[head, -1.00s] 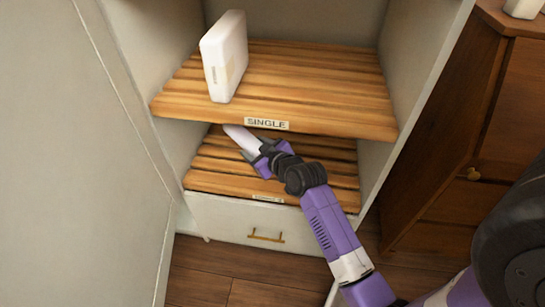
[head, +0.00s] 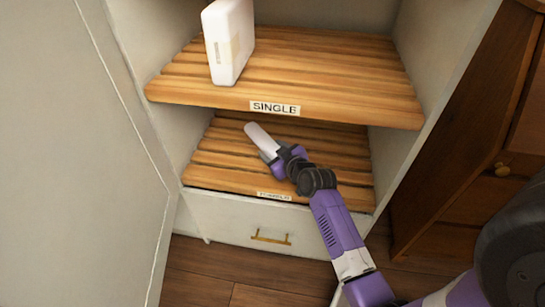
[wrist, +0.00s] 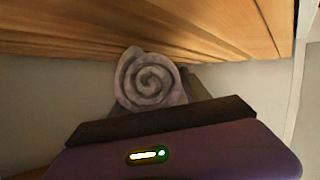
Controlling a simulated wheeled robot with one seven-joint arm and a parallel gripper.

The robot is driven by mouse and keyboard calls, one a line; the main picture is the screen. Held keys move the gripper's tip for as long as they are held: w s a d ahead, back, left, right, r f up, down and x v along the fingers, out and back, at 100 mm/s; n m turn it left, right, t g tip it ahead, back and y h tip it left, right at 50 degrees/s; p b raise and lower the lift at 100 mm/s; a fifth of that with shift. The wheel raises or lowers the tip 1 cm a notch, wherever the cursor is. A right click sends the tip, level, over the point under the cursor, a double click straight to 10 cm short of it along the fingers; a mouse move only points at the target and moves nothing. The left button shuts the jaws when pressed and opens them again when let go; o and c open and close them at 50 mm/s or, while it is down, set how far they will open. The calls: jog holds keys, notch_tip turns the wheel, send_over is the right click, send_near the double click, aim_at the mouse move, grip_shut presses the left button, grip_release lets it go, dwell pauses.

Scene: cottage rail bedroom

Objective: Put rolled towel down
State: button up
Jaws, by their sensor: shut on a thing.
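The rolled towel is a pale cylinder (head: 262,137) in the head view, over the lower slatted shelf (head: 215,178). In the wrist view its spiral end (wrist: 148,80) faces the camera. My gripper (head: 272,151) is shut on the towel's near end, and the far end sticks out towards the back left. I cannot tell whether the towel touches the shelf boards. The lower shelf has a small label on its front edge, too blurred to read.
The upper shelf (head: 300,72), labelled SINGLE, is close above my gripper and bears a white upright box-like item (head: 229,42). Cupboard side walls flank both shelves. A drawer (head: 235,222) is below. A brown wooden cabinet (head: 460,150) stands at right. The lower shelf boards look clear.

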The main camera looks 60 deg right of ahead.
jog(key=shift+f, duration=1.1)
jog(key=shift+f+b, duration=0.2)
jog(key=shift+b, duration=0.15)
jog(key=o, duration=1.5)
jog(key=shift+c, duration=0.2)
jog(key=shift+r, duration=0.15)
